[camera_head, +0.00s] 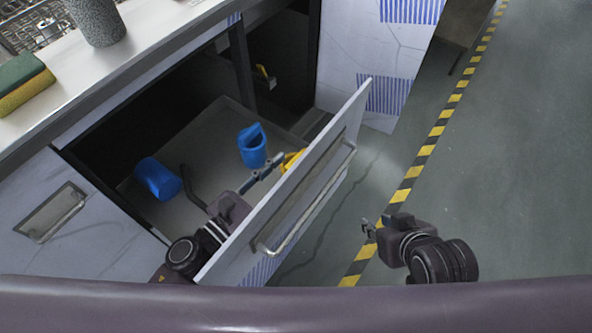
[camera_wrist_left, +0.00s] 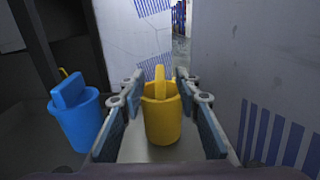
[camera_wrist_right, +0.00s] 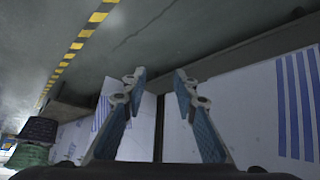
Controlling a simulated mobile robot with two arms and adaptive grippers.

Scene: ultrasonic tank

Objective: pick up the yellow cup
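The yellow cup (camera_wrist_left: 162,115) stands upright in the open drawer (camera_head: 213,122), its handle on the far side. In the head view the yellow cup (camera_head: 291,160) is mostly hidden behind the drawer front. My left gripper (camera_head: 266,172) reaches into the drawer just behind that front. In the left wrist view my left gripper (camera_wrist_left: 159,82) is open, with the cup between the lines of its fingers and gaps on both sides. My right gripper (camera_head: 369,228) is open and empty above the floor, outside the drawer; its spread fingers (camera_wrist_right: 158,80) show in the right wrist view.
A blue cup (camera_head: 252,148) stands left of the yellow one; another blue cup (camera_head: 158,179) lies tipped farther left. The drawer front (camera_head: 300,185) with its metal handle stands close beside my left gripper. A counter (camera_head: 150,40) carries a sponge (camera_head: 22,80) and a grey speckled container (camera_head: 97,20).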

